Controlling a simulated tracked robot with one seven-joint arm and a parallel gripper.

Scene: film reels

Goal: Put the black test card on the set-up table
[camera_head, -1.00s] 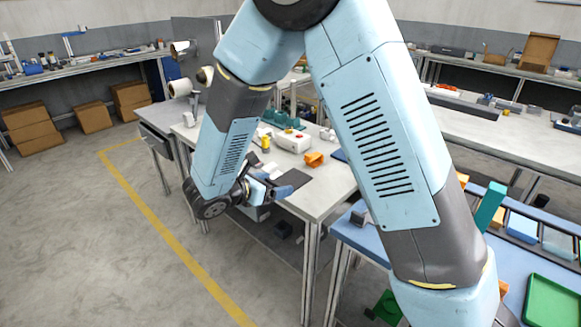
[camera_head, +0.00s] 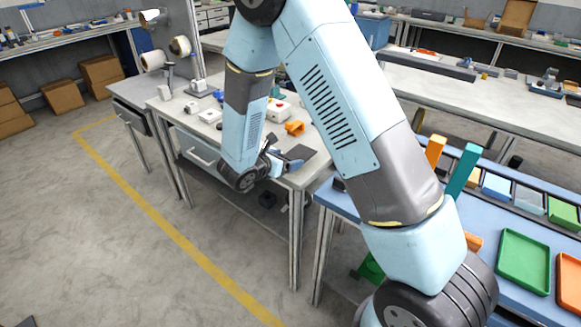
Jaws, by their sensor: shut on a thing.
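My gripper (camera_head: 287,163) is at the front edge of a light-topped table (camera_head: 309,173), low beside the end of my bent arm. It is shut on a thin, flat, dark piece (camera_head: 301,152), which looks like the black test card. The card is held roughly flat at the table's near right corner; I cannot tell whether it touches the top. My wrist and forearm hide part of the gripper and of the table. No label shows which table is the set-up table.
An orange block (camera_head: 294,128) and a white box (camera_head: 280,111) stand behind the card. A blue-topped bench (camera_head: 490,232) at the right holds a green tray (camera_head: 523,262), an orange tray (camera_head: 569,281) and several blocks. Open floor lies left, with a yellow line (camera_head: 160,217).

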